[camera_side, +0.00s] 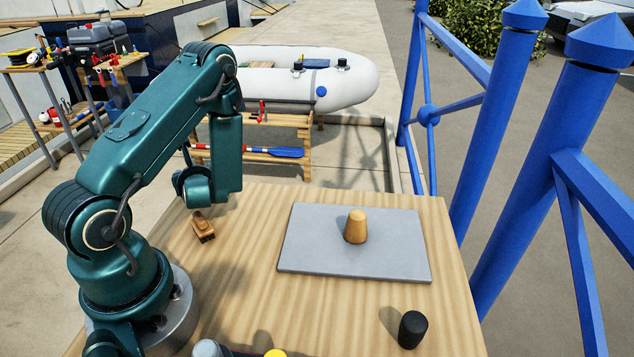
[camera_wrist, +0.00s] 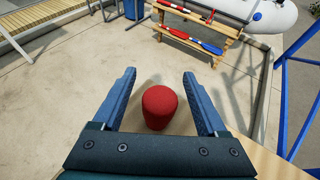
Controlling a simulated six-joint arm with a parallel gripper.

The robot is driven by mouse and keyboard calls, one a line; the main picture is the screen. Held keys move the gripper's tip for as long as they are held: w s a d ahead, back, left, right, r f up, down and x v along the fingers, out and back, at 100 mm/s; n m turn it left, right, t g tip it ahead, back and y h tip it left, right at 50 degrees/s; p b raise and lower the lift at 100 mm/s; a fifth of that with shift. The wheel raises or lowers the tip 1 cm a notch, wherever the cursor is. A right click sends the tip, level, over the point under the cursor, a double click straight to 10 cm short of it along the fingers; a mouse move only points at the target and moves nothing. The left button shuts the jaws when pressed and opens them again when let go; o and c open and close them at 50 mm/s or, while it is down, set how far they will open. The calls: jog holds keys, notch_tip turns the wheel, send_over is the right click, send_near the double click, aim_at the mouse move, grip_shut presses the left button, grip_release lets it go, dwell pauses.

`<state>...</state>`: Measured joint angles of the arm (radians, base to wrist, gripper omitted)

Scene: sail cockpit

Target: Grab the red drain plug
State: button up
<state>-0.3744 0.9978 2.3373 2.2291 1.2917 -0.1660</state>
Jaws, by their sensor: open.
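In the side view I do not see the red plug, and my arm hides the fingers.
On the wooden table, a tan tapered plug (camera_side: 356,227) stands on a grey mat (camera_side: 300,262). A small brown wooden piece (camera_side: 203,228) lies near my wrist. A black plug (camera_side: 412,329) stands at the front right. Blue railing posts (camera_side: 515,170) rise beyond the right edge.

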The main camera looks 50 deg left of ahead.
jog(key=shift+a, duration=0.1)
grip_shut()
dwell(0.3)
